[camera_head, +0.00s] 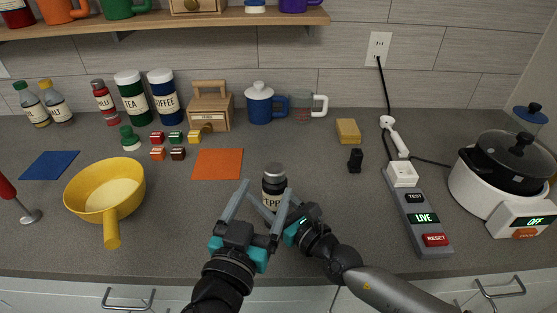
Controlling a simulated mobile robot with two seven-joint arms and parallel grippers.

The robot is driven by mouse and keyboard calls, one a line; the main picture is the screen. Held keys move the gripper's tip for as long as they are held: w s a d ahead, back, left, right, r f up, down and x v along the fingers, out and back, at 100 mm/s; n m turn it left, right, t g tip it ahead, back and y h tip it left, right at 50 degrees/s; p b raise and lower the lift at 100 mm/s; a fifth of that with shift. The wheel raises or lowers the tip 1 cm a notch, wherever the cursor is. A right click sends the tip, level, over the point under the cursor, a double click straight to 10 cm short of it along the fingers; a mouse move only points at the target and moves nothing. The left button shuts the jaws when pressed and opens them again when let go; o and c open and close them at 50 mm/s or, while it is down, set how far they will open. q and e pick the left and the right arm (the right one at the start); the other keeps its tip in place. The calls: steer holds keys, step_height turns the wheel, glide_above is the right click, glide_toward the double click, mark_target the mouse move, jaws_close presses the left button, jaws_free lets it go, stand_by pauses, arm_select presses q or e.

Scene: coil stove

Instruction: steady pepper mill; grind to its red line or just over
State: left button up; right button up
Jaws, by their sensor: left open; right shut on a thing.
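The pepper mill (274,178) stands upright on the counter in front of me, with a dark body, a grey top and a pale label with partly hidden letters. My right gripper (272,208) reaches in from the right and is shut on the mill's lower part. My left gripper (264,191) is open, its two fingers pointing up and away just in front of the mill, one to its left and one near its right side. The fingers hide the mill's base. I cannot make out a red line on the mill.
An orange mat (218,164) and a yellow pan (105,190) lie to the left. A power strip (417,208) and a white cooker (478,193) reading OFF are right. Counter between mill and strip is mostly clear.

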mark_target(278, 164)
arm_select(q)
steer(key=x, duration=0.9)
steer(key=shift+w+d, duration=0.1)
steer(key=shift+w, duration=0.15)
jaws_close()
stand_by(0.5)
